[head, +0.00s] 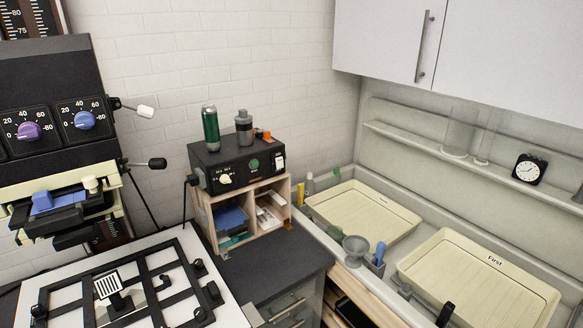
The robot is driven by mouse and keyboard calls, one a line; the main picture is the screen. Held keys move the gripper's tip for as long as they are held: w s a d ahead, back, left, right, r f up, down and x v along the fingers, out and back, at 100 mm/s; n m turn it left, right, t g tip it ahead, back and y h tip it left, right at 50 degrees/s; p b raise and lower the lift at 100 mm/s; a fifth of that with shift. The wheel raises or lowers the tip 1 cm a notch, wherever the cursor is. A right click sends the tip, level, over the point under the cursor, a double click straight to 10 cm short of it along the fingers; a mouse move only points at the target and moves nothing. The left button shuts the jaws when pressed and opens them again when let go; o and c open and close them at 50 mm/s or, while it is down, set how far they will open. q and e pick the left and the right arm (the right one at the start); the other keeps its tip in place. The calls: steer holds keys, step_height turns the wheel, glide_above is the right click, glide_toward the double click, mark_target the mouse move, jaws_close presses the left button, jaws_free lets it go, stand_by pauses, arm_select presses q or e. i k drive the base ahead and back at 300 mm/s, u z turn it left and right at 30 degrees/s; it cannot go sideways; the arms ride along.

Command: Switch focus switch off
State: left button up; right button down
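A black control box (228,172) stands on a wooden shelf unit against the tiled wall. Its front carries a white knob (225,179), a green round button (254,165) and a small white-and-dark switch (278,160) at the right end. The labels are too small to read, so I cannot tell which control is the focus switch or its position. The enlarger (60,110) stands at the left, with a purple dial (30,131) and a blue dial (86,120). Neither of my grippers shows in this view.
A green canister (210,128) and a grey bottle (243,127) stand on the box. The easel (125,290) lies below the enlarger. Cream trays (365,211) and (480,280) sit in the sink at right. The dark counter (285,262) before the shelf is clear.

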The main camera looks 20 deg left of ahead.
mark_target(279, 162)
steer(key=u, duration=0.35)
steer(key=i, duration=0.85)
steer(key=u, duration=0.8)
steer(key=i, duration=0.35)
steer(key=u, duration=0.25)
